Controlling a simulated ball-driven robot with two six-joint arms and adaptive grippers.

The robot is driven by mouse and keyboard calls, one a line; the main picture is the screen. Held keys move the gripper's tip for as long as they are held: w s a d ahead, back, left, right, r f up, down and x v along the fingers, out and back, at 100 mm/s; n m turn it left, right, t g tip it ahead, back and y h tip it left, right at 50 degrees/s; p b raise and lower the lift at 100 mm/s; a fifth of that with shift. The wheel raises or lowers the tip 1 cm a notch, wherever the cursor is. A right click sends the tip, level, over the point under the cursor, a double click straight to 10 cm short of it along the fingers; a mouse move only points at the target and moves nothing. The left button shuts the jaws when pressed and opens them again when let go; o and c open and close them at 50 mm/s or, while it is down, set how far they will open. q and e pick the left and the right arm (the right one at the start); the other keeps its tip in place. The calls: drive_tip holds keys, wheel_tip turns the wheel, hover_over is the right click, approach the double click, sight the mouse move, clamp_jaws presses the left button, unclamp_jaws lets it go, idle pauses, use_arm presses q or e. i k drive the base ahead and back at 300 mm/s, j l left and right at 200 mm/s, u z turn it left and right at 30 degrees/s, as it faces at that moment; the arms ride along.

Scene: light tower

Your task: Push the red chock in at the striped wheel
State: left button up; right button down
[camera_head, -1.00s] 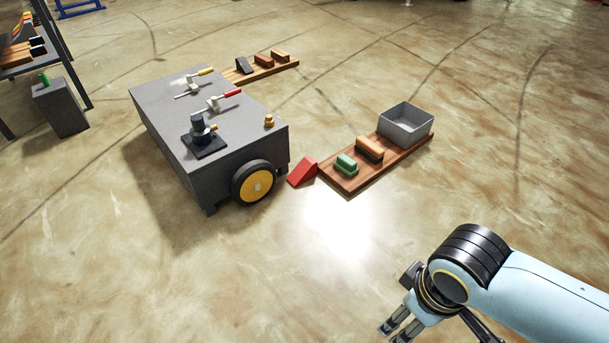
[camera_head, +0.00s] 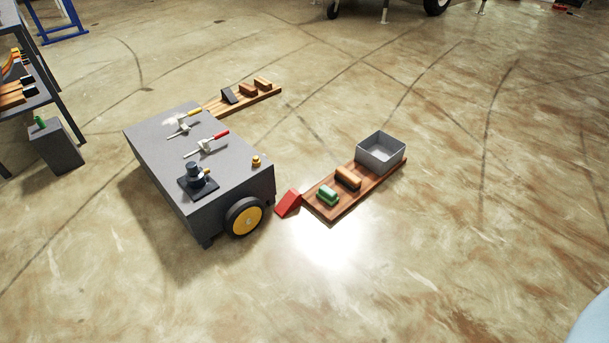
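The red chock (camera_head: 288,203) is a wedge lying on the floor, just right of the yellow-hubbed wheel (camera_head: 244,218). A small gap seems to lie between them. The wheel sits at the near right corner of a grey box-shaped cart (camera_head: 160,146). Its hub is yellow with a pale centre; I cannot make out stripes on it. The chock lies close to the left end of a wooden board (camera_head: 365,186); I cannot tell if they touch. Neither of my grippers is in view; only a pale blue piece of my arm shows at the lower right corner.
The board carries a green block (camera_head: 327,195), an orange-brown block (camera_head: 347,178) and a grey open bin (camera_head: 381,151). Another board (camera_head: 242,102) with blocks lies behind the cart. A grey pedestal (camera_head: 56,147) and shelf stand left. The floor in front is clear.

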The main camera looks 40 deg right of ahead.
sight(292, 199)
drive_tip(key=i+l+u, duration=0.1)
drive_tip(key=l, duration=0.35)
drive_tip(key=i+l+u, duration=0.1)
drive_tip(key=i+l, duration=0.15)
drive_tip(key=l, duration=0.25)
drive_tip(key=i+l+u, duration=0.1)
drive_tip(key=l, duration=0.4)
drive_tip(key=i+l+u, duration=0.1)
drive_tip(key=l, duration=0.4)
drive_tip(key=i+l+u, duration=0.1)
drive_tip(key=l, duration=0.45)
drive_tip(key=i+l+u, duration=0.1)
drive_tip(key=l, duration=0.4)
drive_tip(key=i+l+u, duration=0.1)
drive_tip(key=l, duration=0.45)
drive_tip(key=i, duration=0.05)
